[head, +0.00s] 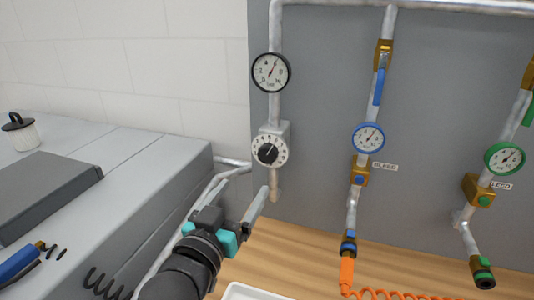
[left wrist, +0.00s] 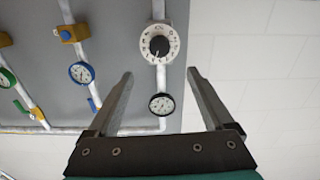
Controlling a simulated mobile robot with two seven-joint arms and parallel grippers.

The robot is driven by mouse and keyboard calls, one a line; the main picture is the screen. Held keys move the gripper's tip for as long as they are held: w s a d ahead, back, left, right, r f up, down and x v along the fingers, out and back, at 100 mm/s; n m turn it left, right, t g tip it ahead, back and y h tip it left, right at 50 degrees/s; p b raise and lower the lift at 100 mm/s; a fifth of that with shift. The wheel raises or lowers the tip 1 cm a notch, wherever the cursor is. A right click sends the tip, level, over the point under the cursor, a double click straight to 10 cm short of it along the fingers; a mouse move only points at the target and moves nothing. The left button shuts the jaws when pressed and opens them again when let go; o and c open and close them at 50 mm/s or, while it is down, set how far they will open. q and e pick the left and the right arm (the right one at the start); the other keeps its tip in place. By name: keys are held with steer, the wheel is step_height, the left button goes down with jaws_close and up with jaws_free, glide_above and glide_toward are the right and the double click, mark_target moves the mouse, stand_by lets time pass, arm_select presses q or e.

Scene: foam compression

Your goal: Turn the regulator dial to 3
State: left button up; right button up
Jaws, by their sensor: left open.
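The regulator dial (head: 269,150) is a white numbered disc with a black centre knob, on a grey pipe on the wall panel. The knob's pale mark seems to point to the upper right in the head view; its number is too small to read. A black-rimmed gauge (head: 270,72) sits above it. My left gripper (head: 243,190) is open and empty, below and in front of the dial, apart from it. In the left wrist view, the dial (left wrist: 160,44) appears upside down, beyond the spread fingers. My right gripper is not in view.
Right of the dial are a blue gauge (head: 368,137) and a green gauge (head: 505,158) on pipes with valves. An orange coiled hose (head: 400,296) hangs below. A grey machine (head: 110,190) stands left, and a wooden surface (head: 300,252) lies below.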

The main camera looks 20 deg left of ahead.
mark_target(266, 156)
arm_select(q)
steer(key=w, duration=1.1)
steer(key=shift+w+d, duration=0.2)
steer(key=shift+w, duration=1.25)
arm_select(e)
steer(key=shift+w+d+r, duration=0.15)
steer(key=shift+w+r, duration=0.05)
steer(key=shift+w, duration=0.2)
arm_select(q)
jaws_close()
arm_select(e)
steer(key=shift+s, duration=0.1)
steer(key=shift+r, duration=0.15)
